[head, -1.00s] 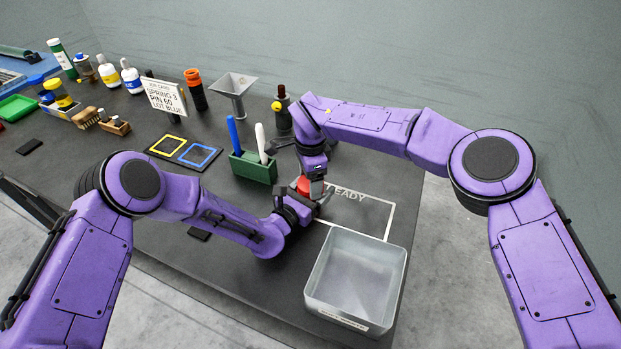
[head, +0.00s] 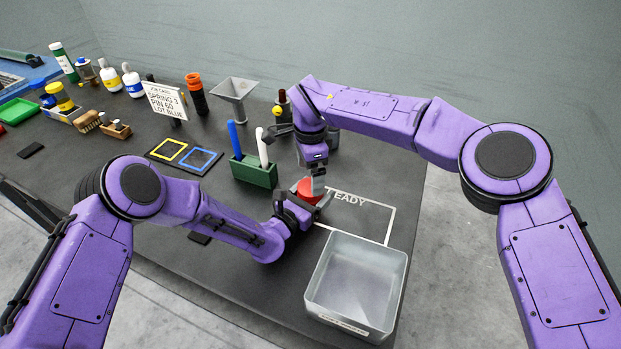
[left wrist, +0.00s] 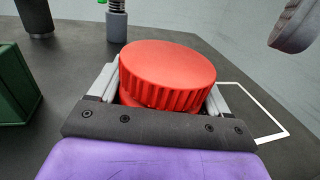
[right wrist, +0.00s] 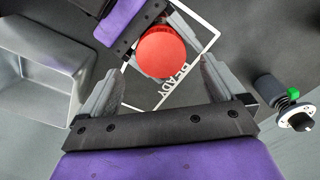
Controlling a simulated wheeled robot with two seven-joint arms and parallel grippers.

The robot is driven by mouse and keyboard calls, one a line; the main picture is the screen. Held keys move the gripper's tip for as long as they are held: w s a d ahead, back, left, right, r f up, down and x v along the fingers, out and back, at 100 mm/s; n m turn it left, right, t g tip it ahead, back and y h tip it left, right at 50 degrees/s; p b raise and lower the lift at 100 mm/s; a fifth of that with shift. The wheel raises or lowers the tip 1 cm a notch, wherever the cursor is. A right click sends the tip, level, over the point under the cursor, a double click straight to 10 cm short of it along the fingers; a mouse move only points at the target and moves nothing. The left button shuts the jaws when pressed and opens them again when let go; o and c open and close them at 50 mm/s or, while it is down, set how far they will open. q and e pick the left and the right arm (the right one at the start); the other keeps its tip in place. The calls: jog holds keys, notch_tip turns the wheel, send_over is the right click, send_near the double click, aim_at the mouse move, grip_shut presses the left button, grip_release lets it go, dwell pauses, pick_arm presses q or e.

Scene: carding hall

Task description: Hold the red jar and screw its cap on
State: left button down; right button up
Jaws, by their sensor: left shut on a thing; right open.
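The red jar (head: 309,191) stands on the table by the outlined READY area, with its ribbed red cap (left wrist: 168,72) on top of it. From above, the round cap also shows in the right wrist view (right wrist: 161,52). My left gripper (head: 303,208) is shut around the jar below the cap, which hides most of the jar's body. My right gripper (head: 318,178) is open and empty above the cap, apart from it; its spread fingers (right wrist: 160,85) show in the right wrist view. Whether the cap is fully tight cannot be told.
A green pen holder (head: 253,172) stands to the left. A spring-topped device (right wrist: 285,105) and a funnel stand (head: 234,95) are behind. The table's front left is largely clear.

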aim_at(310, 200)
jog(key=shift+r, duration=0.1)
jog(key=shift+c, duration=0.4)
jog(key=shift+w+r+n, duration=0.1)
jog(key=shift+r+n, duration=0.25)
jog(key=shift+n, duration=0.25)
notch_tip(310, 200, up, 3)
jog(key=n, duration=0.4)
jog(key=shift+f, duration=0.15)
notch_tip(310, 200, down, 8)
jog(key=shift+f, duration=0.1)
